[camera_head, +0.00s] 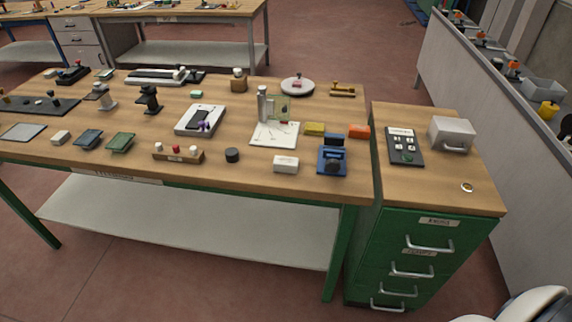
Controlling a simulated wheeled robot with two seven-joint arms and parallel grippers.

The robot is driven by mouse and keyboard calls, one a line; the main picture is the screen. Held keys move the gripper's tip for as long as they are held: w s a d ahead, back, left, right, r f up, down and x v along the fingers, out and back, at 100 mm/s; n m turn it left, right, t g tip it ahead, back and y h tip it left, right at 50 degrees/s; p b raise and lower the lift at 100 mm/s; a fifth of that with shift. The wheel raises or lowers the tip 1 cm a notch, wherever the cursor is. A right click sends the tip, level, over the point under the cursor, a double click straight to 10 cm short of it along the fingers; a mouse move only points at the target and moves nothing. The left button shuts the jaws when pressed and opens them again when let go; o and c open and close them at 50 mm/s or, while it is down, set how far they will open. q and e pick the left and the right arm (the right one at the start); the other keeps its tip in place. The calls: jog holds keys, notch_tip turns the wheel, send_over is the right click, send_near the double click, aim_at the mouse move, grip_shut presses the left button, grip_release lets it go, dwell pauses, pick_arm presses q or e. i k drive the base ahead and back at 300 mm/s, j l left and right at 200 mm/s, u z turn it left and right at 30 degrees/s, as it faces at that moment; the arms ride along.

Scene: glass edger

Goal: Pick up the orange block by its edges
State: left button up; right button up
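The orange block (358,132) lies flat near the right end of the wooden workbench (225,172), close to the gap beside the green drawer cabinet. A yellow block (314,129) lies to its left, and a dark blue block (334,139) sits in front and to the left. The orange block is clear of any gripper. Neither of my grippers is in view. Only a white rounded shape shows at the lower right corner.
A blue device (332,162) stands in front of the orange block. The green drawer cabinet (430,252) to the right carries a keypad panel (404,147) and a grey box (452,134). Many small tools cover the bench. A grey partition (490,110) runs along the right.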

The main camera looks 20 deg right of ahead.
aim_at(355, 130)
jog(key=z, duration=1.25)
jog(key=i+j+z, duration=0.2)
jog(key=z, duration=0.2)
jog(key=i+j+z, duration=0.15)
jog(key=j+z, duration=0.25)
